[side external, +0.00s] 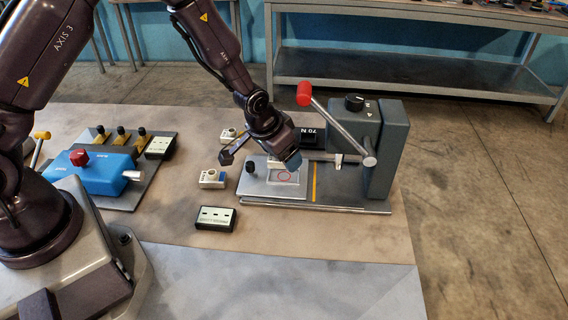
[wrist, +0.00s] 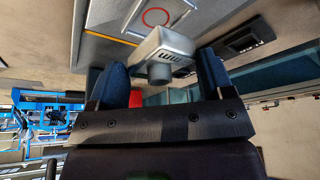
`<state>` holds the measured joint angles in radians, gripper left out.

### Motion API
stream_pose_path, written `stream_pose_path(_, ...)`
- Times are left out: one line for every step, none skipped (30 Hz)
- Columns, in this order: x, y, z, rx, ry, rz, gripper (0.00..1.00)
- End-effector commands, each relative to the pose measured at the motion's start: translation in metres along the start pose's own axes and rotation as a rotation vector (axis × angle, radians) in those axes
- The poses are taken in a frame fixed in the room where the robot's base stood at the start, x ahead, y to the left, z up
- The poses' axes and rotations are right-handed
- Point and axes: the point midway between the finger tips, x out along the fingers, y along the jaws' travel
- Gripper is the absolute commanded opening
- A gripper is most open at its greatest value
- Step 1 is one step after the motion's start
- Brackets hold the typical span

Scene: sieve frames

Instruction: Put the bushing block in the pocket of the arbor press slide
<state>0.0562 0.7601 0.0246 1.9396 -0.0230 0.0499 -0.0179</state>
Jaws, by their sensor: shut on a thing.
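My gripper (wrist: 163,68) has blue fingertips and is shut on the bushing block (wrist: 168,42), a light grey block with a darker round bushing. In the side external view my gripper (side external: 287,160) is tilted above the back part of the press slide, and its arm partly hides the block. The slide (side external: 256,188) is a flat grey plate with a black knob and a red ring mark. The ring also shows in the wrist view (wrist: 155,17), just beyond the block. The pocket's edges, and whether the block touches the slide, I cannot tell.
The arbor press (side external: 385,150) stands right of the slide, with a red-ended lever (side external: 304,94) rising near my arm. Two similar white blocks, one in front (side external: 211,178) and one behind (side external: 230,135), stand left of the slide. A blue fixture (side external: 98,175) is farther left.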

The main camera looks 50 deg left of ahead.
Motion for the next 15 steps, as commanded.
stream_pose_path(0.003, 0.0, -0.002, 0.0, 0.002, 0.0, 0.34)
stream_pose_path(0.004, 0.0, -0.002, 0.0, 0.002, 0.0, 0.34)
stream_pose_path(0.008, 0.0, -0.003, 0.0, 0.002, 0.0, 0.34)
stream_pose_path(0.012, 0.0, -0.004, 0.0, 0.001, 0.0, 0.34)
stream_pose_path(0.016, 0.0, -0.004, 0.0, 0.0, 0.0, 0.34)
stream_pose_path(0.022, 0.0, 0.0, 0.0, -0.002, 0.0, 0.34)
stream_pose_path(0.026, 0.0, 0.002, 0.0, -0.001, 0.0, 0.34)
stream_pose_path(0.03, 0.0, 0.004, 0.0, -0.002, 0.0, 0.34)
stream_pose_path(0.034, 0.0, 0.005, 0.0, -0.001, 0.0, 0.34)
stream_pose_path(0.037, 0.0, 0.006, 0.0, -0.001, 0.0, 0.34)
stream_pose_path(0.038, 0.0, 0.007, 0.0, 0.0, 0.0, 0.34)
stream_pose_path(0.04, 0.0, 0.007, 0.0, 0.002, 0.001, 0.34)
stream_pose_path(0.04, 0.0, 0.007, 0.0, 0.003, 0.001, 0.34)
stream_pose_path(0.04, 0.0, 0.007, 0.0, 0.003, 0.001, 0.34)
stream_pose_path(0.04, 0.001, 0.007, 0.0, 0.003, 0.001, 0.34)
